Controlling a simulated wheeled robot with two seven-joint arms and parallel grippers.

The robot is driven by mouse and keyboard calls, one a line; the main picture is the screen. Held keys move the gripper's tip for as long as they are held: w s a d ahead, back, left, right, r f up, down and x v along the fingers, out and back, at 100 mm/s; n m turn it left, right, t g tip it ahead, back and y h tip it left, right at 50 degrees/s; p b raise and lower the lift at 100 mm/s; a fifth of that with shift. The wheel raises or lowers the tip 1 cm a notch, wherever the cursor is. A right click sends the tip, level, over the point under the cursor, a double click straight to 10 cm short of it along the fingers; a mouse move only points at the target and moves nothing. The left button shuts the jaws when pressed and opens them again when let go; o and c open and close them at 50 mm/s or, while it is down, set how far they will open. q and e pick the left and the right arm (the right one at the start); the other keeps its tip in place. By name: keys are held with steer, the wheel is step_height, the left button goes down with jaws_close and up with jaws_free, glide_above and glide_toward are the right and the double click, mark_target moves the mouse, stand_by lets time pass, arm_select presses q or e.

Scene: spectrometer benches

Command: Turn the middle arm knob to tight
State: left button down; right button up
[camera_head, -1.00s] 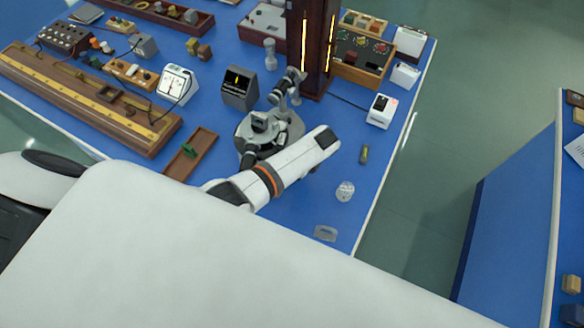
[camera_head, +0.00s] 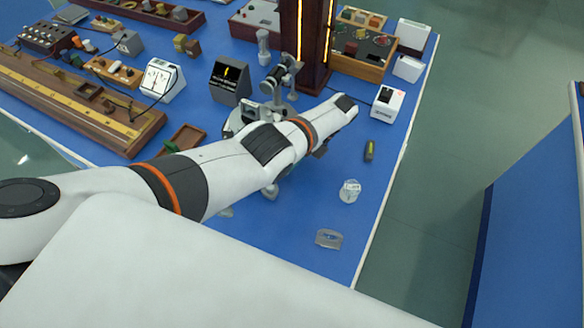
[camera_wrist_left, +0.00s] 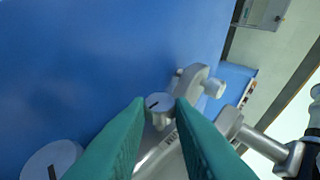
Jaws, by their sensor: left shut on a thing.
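The grey spectrometer (camera_head: 240,116) stands on the blue bench, largely covered by my left arm in the head view. In the left wrist view, a small round grey knob (camera_wrist_left: 159,101) with a dark pointer line sits on a grey arm, between the tips of my left gripper's teal fingers. My left gripper (camera_wrist_left: 158,112) is shut on this knob, seemingly the middle arm knob. A larger round knob (camera_wrist_left: 50,160) with a dark line lies at the lower left. My left gripper's fingers are hidden in the head view. My right gripper is not in view.
A dark wooden lamp housing (camera_head: 306,50) stands behind the spectrometer. A white box (camera_head: 387,103), a small green cylinder (camera_head: 369,151), a clear faceted object (camera_head: 349,191) and a grey plate (camera_head: 328,239) lie toward the bench's right edge. A wooden rail (camera_head: 75,105) lies at left.

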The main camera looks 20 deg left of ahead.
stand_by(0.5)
arm_select(q)
steer(key=c, duration=1.5)
jaws_free()
steer(key=shift+c, duration=0.2)
step_height(320, 180, up, 10)
steer(key=p, duration=0.9)
steer(key=shift+p, duration=0.4)
steer(key=shift+d+f, duration=0.1)
